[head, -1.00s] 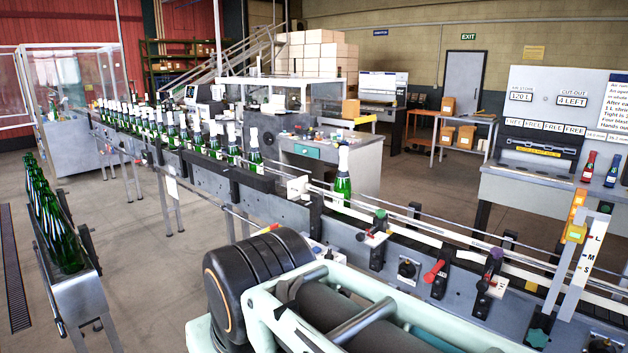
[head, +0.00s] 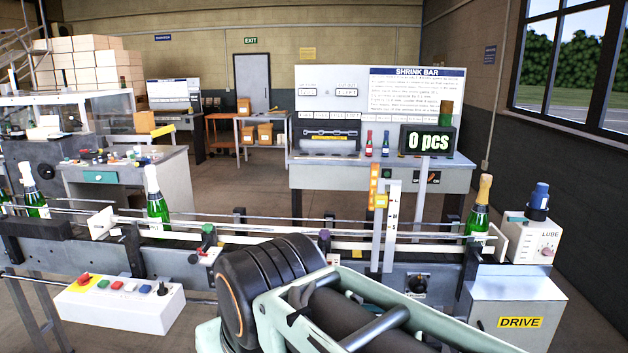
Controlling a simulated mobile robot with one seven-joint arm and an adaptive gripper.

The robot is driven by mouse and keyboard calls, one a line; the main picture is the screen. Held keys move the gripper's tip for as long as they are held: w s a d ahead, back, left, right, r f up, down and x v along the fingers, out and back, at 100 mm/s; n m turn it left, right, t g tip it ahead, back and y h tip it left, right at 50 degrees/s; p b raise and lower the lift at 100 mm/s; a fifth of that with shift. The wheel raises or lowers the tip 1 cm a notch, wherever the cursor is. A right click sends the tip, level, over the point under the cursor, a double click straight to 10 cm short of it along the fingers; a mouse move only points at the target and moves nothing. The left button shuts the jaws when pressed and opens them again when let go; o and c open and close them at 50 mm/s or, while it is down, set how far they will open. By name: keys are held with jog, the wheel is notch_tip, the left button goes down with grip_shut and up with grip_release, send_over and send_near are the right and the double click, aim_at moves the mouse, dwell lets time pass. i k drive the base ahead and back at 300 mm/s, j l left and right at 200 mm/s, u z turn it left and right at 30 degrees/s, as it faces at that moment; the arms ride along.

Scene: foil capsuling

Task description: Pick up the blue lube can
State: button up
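A blue can (head: 540,194) with a dark lower part stands upright on top of a white box marked LUBE (head: 532,242), at the right end of the conveyor in the head view. A smaller blue bottle-shaped item (head: 385,145) stands beside a red one on the far shrink bar bench. My arm's links fill the lower middle of the view, left of the LUBE box and apart from it. My gripper itself does not show.
A bottle conveyor (head: 330,250) runs across the view, with a gold-topped bottle (head: 479,206) close left of the LUBE box. A grey DRIVE cabinet (head: 515,315) stands below the box. A button panel (head: 118,302) sticks out at lower left.

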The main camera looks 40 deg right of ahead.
aim_at(539, 199)
jog(key=z, duration=2.45)
jog(key=i+l+u, duration=0.15)
jog(key=i, duration=0.2)
jog(key=i+l+u, duration=0.1)
jog(key=i+l, duration=0.2)
jog(key=i, duration=0.05)
